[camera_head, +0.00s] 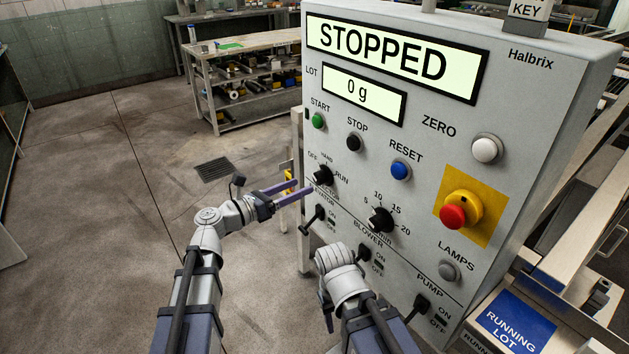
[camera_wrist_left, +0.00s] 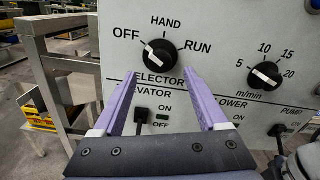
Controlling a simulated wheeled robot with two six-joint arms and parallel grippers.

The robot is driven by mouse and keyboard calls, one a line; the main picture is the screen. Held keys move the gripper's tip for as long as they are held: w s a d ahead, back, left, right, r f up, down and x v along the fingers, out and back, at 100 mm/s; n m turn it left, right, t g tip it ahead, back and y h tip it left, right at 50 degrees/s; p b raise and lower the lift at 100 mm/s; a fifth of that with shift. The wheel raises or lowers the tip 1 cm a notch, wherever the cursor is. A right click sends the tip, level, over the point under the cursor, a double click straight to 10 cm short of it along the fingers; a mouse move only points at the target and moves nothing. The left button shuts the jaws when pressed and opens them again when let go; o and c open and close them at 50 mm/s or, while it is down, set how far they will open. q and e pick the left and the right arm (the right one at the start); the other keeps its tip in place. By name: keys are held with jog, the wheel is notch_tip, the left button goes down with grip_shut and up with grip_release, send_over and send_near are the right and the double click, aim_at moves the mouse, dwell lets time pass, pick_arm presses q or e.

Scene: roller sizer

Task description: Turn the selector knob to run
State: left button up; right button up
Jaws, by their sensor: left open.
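The black selector knob (camera_head: 323,175) is on the grey control panel, with OFF, HAND and RUN marked around it. In the left wrist view the knob (camera_wrist_left: 160,54) has its white pointer mark at the upper left, towards OFF. My left gripper (camera_head: 302,188) is open and empty, just in front of and slightly below the knob. Its purple fingers (camera_wrist_left: 160,75) are spread to either side below the knob in the wrist view; I see no contact. Part of my right arm shows below the panel's middle, but its fingers are not visible.
The display (camera_head: 393,58) reads STOPPED. A speed knob (camera_head: 380,220) is right of the selector, and an elevator switch (camera_head: 313,219) is below it. Green (camera_head: 318,121), black (camera_head: 354,142) and blue (camera_head: 400,170) buttons sit above. A red emergency button (camera_head: 455,215) is further right.

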aim_at(316, 180)
pick_arm(q)
jog(key=x, duration=0.6)
jog(key=shift+c, duration=0.4)
grip_shut()
